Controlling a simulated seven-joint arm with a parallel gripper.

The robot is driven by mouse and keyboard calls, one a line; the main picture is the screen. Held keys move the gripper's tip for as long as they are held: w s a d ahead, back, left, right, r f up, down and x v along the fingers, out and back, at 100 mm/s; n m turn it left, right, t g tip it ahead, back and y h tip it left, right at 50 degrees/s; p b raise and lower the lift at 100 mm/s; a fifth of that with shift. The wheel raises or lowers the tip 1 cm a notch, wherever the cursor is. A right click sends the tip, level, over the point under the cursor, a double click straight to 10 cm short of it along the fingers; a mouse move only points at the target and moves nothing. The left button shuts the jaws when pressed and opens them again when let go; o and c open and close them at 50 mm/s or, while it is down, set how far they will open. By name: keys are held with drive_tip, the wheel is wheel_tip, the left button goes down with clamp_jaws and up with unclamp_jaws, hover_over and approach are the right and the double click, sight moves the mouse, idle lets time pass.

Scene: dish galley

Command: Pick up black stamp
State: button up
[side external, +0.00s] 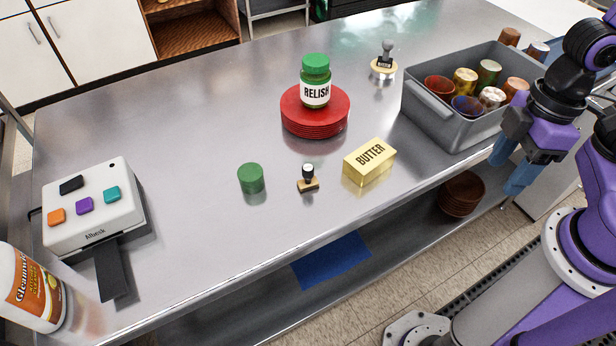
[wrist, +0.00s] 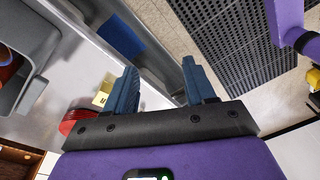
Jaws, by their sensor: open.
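A small stamp with a wooden base, a black neck and a pale-topped knob (side external: 308,178) stands upright on the metal counter, left of the butter, in the side view. A second stamp (side external: 386,56), with a grey handle and a black labelled block, stands farther back on a round pale-and-gold piece (side external: 383,70). I cannot tell for sure which is the black stamp. My gripper (side external: 507,176) has blue fingers, open and empty, off the counter's front edge at the right, away from both stamps. In the wrist view the fingers (wrist: 158,68) are apart; neither stamp is clearly visible there.
Butter (side external: 370,162), a green cylinder (side external: 251,179) and red plates (side external: 315,122) bearing a relish jar (side external: 316,80) stand near the front stamp. A grey bin (side external: 428,105) of cups is at right. A white device (side external: 92,205) and a bottle (side external: 28,285) are at left.

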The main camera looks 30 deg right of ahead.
drive_tip(key=w+a+f+m+y, duration=0.2)
drive_tip(key=a, duration=0.6)
drive_tip(key=w+a+f+m+y, duration=0.1)
drive_tip(key=a+f+m+y, duration=0.15)
drive_tip(key=a, duration=0.65)
drive_tip(key=m+t+h, duration=0.6)
drive_tip(key=m+t, duration=0.1)
drive_tip(key=t, duration=0.7)
approach(309, 169)
drive_tip(key=x, duration=0.6)
drive_tip(key=shift+w+a+f, duration=0.2)
drive_tip(key=shift+w, duration=0.15)
drive_tip(key=shift+x, duration=2.7)
drive_tip(key=shift+d, duration=0.2)
clamp_jaws()
